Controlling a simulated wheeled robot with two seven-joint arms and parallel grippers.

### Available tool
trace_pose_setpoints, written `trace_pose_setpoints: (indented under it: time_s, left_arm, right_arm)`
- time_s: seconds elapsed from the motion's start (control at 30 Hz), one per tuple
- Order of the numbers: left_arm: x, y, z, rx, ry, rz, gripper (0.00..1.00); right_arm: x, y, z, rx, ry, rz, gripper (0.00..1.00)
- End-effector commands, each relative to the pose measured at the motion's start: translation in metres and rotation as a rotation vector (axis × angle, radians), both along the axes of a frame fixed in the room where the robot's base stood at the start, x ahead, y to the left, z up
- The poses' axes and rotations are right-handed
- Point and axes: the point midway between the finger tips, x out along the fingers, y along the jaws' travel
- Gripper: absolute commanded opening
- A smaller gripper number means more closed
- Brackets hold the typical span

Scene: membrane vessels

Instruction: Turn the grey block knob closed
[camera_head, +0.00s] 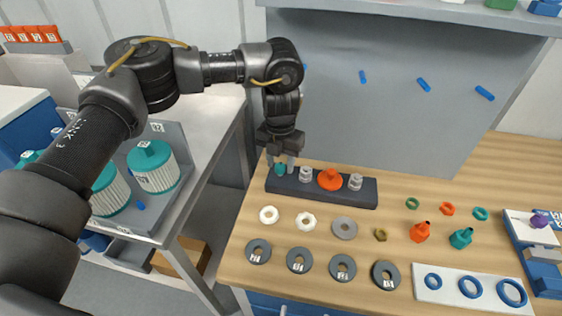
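A long dark grey block (318,195) lies at the back edge of the wooden table. On top of it, from left to right, sit a small teal knob (280,170), a light grey fitting (305,174), a wider orange knob (330,180) and another light grey fitting (355,182). My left gripper (280,161) points down at the block's left end. Its two fingers are apart, one on either side of the teal knob's top. I cannot tell if they touch it. My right gripper is not in view.
Pale and dark rings (343,228) lie in rows in front of the block. Orange and teal fittings (420,232) stand to the right, near a white board with blue rings (471,287). A grey panel (390,110) rises behind. Teal-capped cylinders (153,167) stand in a tray at left.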

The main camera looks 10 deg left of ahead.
Motion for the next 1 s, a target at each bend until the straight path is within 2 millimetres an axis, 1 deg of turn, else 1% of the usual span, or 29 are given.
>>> trace_pose_setpoints:
  time_s: [0.3,0.43,0.57,0.8,0.9,1.0]
  left_arm:
    - [-0.001,0.000,-0.001,0.001,0.003,0.000,0.49]
    - [-0.001,0.000,0.007,0.000,0.002,0.000,0.49]
    - [0.000,0.000,0.029,0.003,-0.002,0.000,0.49]
    - [0.000,0.000,0.076,0.002,-0.001,0.000,0.49]
    - [0.000,0.000,0.091,0.002,0.001,0.001,0.49]
    - [0.000,0.000,0.101,0.001,0.001,0.000,0.49]
  right_arm:
    - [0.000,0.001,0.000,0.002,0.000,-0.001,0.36]
    - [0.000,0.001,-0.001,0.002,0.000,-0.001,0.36]
    - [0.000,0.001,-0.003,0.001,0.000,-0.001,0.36]
    - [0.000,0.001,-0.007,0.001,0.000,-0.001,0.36]
    - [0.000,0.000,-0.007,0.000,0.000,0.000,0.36]
    - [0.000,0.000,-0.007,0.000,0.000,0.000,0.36]
